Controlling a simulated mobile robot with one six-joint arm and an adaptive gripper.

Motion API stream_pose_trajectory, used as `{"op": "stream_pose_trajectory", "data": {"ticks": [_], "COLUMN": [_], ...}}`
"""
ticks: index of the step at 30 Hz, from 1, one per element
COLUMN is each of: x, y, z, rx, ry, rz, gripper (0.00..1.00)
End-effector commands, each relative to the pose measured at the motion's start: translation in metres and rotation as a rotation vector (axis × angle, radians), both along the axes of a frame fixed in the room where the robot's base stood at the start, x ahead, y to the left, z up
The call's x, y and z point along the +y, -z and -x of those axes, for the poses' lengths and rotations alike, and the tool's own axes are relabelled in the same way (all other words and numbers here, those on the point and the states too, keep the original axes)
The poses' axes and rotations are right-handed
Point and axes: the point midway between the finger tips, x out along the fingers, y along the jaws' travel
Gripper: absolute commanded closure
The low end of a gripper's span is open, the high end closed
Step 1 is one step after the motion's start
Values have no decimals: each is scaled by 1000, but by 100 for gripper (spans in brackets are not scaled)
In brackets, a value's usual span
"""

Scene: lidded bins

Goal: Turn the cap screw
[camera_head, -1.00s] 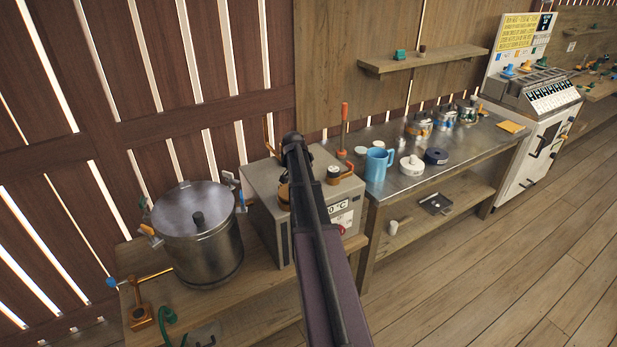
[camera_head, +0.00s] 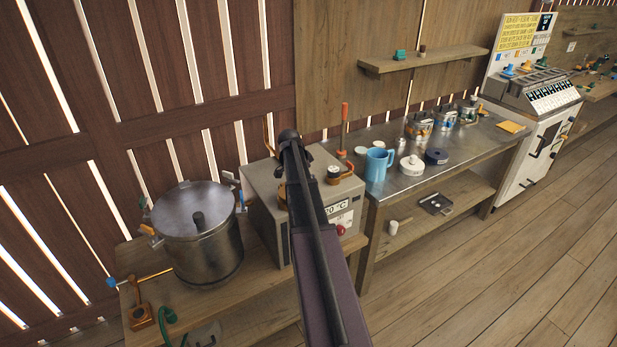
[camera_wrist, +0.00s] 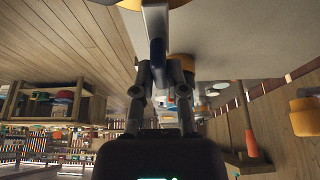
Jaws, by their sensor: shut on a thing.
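In the wrist view my gripper (camera_wrist: 158,70) has its two fingers closed around a narrow upright grey-blue piece (camera_wrist: 157,48) in front of the pale grey box surface (camera_wrist: 215,38). I cannot tell whether this piece belongs to the cap screw. The fingers hide its lower part.
A lidded steel pot (camera_head: 203,250) stands left of the box. A blue mug (camera_head: 377,167), a white lidded dish (camera_head: 411,165) and several tins stand on the metal table (camera_head: 400,187) to the right. The floor in front is clear.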

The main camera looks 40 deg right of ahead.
Motion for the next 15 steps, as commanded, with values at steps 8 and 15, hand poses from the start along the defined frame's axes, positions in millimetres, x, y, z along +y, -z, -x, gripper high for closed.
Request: {"op": "stream_pose_trajectory", "data": {"ticks": [8, 15], "x": [0, 0], "y": [0, 0], "z": [1, 0], "rx": [1, 0], "ry": [0, -1], "rz": [-1, -1], "gripper": [49, 49]}}
